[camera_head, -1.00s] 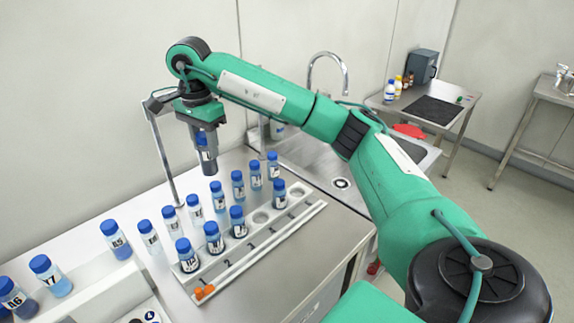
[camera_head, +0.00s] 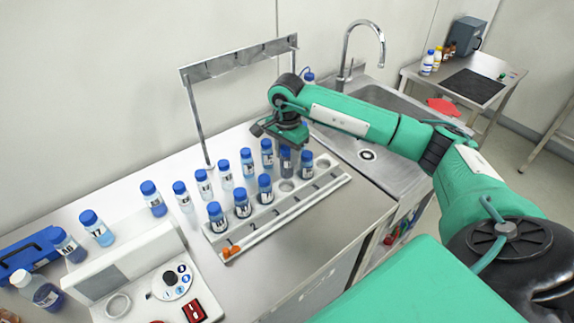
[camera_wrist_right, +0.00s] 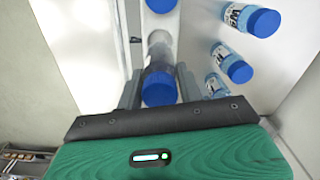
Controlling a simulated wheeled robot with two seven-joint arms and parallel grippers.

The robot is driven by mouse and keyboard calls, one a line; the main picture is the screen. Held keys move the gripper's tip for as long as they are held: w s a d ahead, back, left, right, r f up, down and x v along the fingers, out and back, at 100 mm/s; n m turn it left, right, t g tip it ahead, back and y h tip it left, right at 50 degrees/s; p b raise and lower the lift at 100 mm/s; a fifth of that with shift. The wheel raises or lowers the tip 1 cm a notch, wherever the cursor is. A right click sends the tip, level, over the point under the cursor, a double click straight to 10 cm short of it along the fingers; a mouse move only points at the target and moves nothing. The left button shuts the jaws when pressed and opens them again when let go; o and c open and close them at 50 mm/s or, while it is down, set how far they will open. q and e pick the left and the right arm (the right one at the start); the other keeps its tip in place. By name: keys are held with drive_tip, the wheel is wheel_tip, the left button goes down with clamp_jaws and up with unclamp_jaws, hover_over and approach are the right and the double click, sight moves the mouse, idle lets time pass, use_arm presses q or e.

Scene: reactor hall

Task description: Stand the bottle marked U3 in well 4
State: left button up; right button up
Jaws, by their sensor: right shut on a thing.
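My right gripper (camera_head: 286,148) is shut on a bottle (camera_head: 285,162) with dark-looking contents, held upright by its upper part. Its label is not readable here. In the right wrist view the blue cap (camera_wrist_right: 160,89) sits between the fingers. The rack (camera_head: 275,218) holds bottles in its near wells and one in a farther well (camera_head: 306,163). Between them is an empty well (camera_head: 287,187), apparently number 4. The held bottle is just behind and above this well, close to it. Whether its base touches the rack is not clear. My left gripper is not in view.
Several blue-capped bottles stand behind the rack, one (camera_head: 267,152) close left of my right gripper. A metal frame (camera_head: 240,64) rises behind. The sink (camera_head: 385,105) is right. A white device (camera_head: 140,265) and blue case (camera_head: 32,252) are at left.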

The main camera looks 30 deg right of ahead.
sight(287, 171)
wheel_tip(287, 171, down, 2)
drive_tip(key=shift+f, duration=0.25)
wheel_tip(287, 171, down, 3)
drive_tip(key=shift+f+p, duration=0.15)
drive_tip(key=shift+p, duration=0.7)
drive_tip(key=shift+f, duration=0.35)
drive_tip(key=shift+f+b, duration=0.2)
drive_tip(key=shift+b, duration=0.1)
drive_tip(key=o, duration=1.1)
drive_tip(key=shift+r, duration=0.1)
